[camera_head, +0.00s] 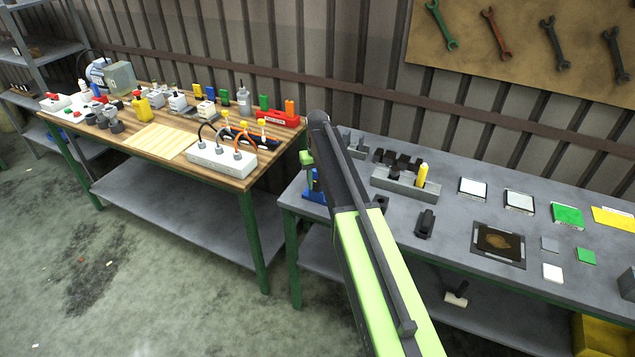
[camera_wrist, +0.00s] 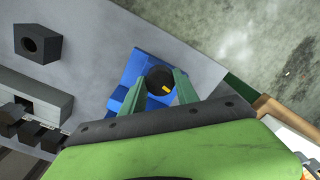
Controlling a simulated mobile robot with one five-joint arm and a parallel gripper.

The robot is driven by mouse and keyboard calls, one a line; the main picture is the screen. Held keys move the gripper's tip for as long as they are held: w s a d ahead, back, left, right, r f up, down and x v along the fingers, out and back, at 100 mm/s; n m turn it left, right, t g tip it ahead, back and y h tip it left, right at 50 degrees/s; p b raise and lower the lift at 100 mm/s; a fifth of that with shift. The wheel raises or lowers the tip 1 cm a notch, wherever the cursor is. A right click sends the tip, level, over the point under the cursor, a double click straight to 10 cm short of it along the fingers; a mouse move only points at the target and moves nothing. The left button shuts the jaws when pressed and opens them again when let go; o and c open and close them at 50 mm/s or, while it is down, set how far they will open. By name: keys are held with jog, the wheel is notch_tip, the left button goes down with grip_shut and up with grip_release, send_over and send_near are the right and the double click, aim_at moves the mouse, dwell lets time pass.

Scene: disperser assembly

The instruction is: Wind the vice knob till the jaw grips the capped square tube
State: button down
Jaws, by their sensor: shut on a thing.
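The blue vice (camera_head: 316,186) stands at the left end of the grey bench, largely hidden behind my arm in the head view. In the wrist view, the vice (camera_wrist: 118,92) lies below my gripper. Its round black knob (camera_wrist: 157,76), with a yellow mark, faces the camera. My gripper (camera_wrist: 158,86) has its two green fingers on either side of the knob and is shut on it. I cannot make out the capped square tube or the jaw's gap in either view.
A dark block with a round hole (camera_wrist: 39,37) stands near the vice. A grey holder (camera_head: 405,185) with a yellow cylinder (camera_head: 422,175) stands right of my arm. The wooden bench (camera_head: 165,142) at left is crowded. The bench edge lies close to the vice.

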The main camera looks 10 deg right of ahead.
aim_at(317, 183)
jog(key=shift+w, duration=0.1)
jog(key=c, duration=0.9)
grip_release()
notch_tip(317, 183, up, 17)
jog(key=p, duration=1.7)
jog(key=shift+r, duration=0.2)
